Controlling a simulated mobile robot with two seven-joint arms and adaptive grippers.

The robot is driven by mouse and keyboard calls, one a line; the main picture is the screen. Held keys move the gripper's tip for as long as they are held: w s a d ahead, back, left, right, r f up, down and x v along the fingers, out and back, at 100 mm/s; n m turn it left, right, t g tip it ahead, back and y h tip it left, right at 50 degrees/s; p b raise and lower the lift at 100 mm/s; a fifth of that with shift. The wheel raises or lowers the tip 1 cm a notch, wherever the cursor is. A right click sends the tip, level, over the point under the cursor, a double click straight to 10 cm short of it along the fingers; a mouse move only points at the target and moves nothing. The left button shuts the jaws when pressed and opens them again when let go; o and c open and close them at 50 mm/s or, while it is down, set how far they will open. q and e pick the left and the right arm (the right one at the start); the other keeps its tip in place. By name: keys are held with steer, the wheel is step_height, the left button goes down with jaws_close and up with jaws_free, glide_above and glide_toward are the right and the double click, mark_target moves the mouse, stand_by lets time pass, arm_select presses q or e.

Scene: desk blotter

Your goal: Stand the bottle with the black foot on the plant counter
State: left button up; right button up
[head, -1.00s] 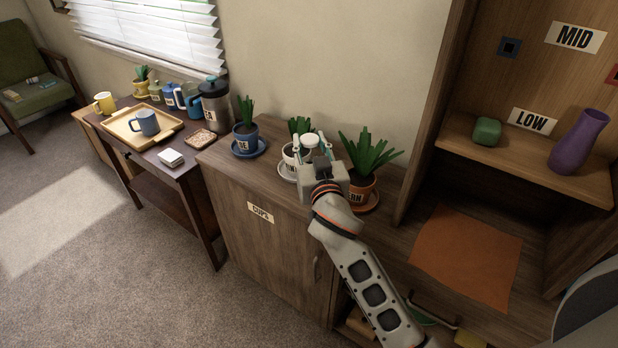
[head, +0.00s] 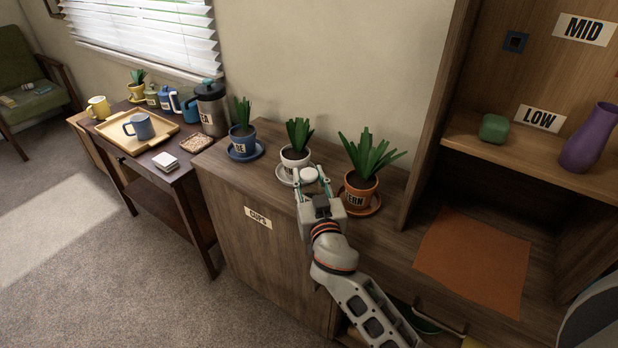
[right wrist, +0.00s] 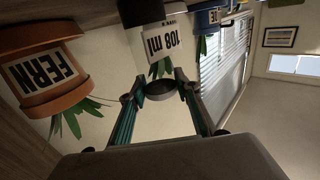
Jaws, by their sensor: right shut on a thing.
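My right gripper (head: 311,186) is shut on the bottle with the black foot. In the head view only the bottle's round white top (head: 308,174) shows between the fingers. The bottle is in front of the white and terracotta pots, over the plant counter (head: 268,186). Whether its foot touches the counter is hidden. My left gripper is not in view.
A blue pot (head: 242,140), a white pot (head: 294,157) and a terracotta "FERN" pot (head: 358,192) stand on saucers along the counter. The cabinet's front edge is near my gripper. A tray table (head: 170,185) stands left, a shelf unit with an orange mat (head: 473,262) right.

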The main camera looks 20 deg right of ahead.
steer(key=shift+f, duration=0.3)
steer(key=o, duration=0.9)
steer(key=shift+r, duration=0.15)
steer(key=shift+r, duration=0.25)
steer(key=s+a+b, duration=0.1)
steer(key=s, duration=1.1)
steer(key=shift+a, duration=0.2)
steer(key=shift+f, duration=0.1)
